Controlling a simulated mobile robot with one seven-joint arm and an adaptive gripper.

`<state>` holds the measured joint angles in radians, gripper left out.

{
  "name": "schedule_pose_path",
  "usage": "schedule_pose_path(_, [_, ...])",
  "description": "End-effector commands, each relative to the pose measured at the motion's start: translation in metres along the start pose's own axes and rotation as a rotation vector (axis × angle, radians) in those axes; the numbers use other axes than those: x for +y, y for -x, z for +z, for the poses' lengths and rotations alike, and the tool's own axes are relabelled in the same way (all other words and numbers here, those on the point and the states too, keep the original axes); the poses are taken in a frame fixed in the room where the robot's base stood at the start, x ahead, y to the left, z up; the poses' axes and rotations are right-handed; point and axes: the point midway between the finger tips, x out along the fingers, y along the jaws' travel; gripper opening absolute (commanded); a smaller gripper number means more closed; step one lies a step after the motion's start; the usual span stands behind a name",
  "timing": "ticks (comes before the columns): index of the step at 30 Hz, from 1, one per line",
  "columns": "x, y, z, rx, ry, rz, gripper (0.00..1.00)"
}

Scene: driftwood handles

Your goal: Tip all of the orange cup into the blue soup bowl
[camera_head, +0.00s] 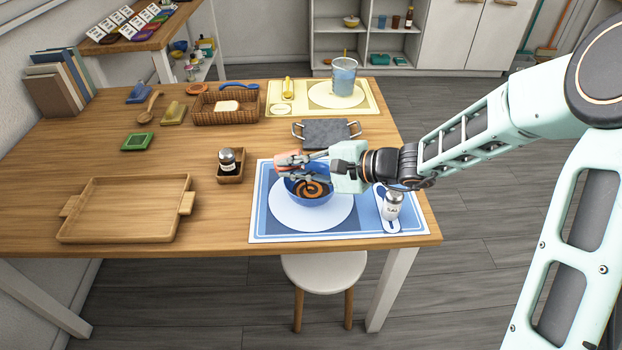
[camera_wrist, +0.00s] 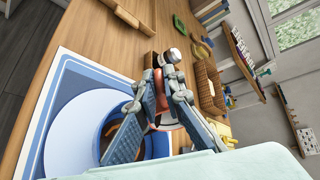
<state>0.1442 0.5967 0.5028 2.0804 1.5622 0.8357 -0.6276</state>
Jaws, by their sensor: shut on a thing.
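The orange cup (camera_head: 284,160) is held by my gripper (camera_head: 298,167), which is shut on it above the back-left rim of the blue soup bowl (camera_head: 322,200). The cup looks tipped onto its side; its inside is hidden. In the wrist view, parts of the cup (camera_wrist: 166,127) show between the fingers (camera_wrist: 160,88). The bowl stands upright on a round white plate (camera_head: 285,212) and holds something dark with an orange-brown swirl. In the wrist view, a finger covers much of the bowl (camera_wrist: 160,146).
A blue placemat (camera_head: 262,232) lies under the plate. A dark handled slab (camera_head: 328,133) lies behind.

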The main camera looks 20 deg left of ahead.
Motion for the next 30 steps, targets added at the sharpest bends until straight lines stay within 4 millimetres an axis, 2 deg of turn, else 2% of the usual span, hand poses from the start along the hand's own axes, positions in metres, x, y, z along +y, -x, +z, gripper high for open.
schedule_pose_path(30, [-0.0014, 0.0079, -0.0036, -0.052, -0.036, -0.089, 0.0])
